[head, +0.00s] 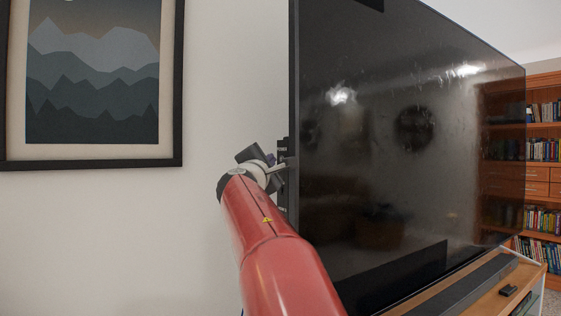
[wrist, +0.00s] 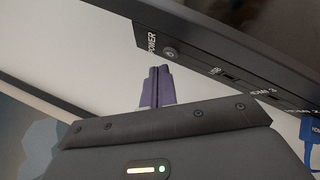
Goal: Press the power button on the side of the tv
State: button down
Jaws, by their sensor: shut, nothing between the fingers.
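The tv (head: 390,150) is a large dark screen filling the right half of the head view, seen at an angle. In the wrist view its side panel (wrist: 240,83) runs diagonally across the top right. The round power button (wrist: 170,53) sits on that panel beside the white word POWER. My gripper (wrist: 156,70) shows as two purple fingers, shut together and empty, with the tips just below the button in the picture. I cannot tell whether they touch the panel. In the head view my arm reaches to the tv's left edge and mostly hides the fingers.
A blue cable (wrist: 309,135) is plugged in near the HDMI labels. A framed mountain picture (head: 92,75) hangs on the wall at left. A soundbar (head: 455,287) and a small black remote-like object (head: 508,290) lie on the wooden stand (head: 533,269). A bookcase (head: 541,150) stands at right.

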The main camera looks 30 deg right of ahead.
jog(key=shift+a, duration=0.1)
jog(key=shift+s+a+b, duration=0.1)
jog(key=shift+a+b, duration=0.4)
jog(key=shift+a, duration=2.4)
jog(key=shift+a, duration=1.2)
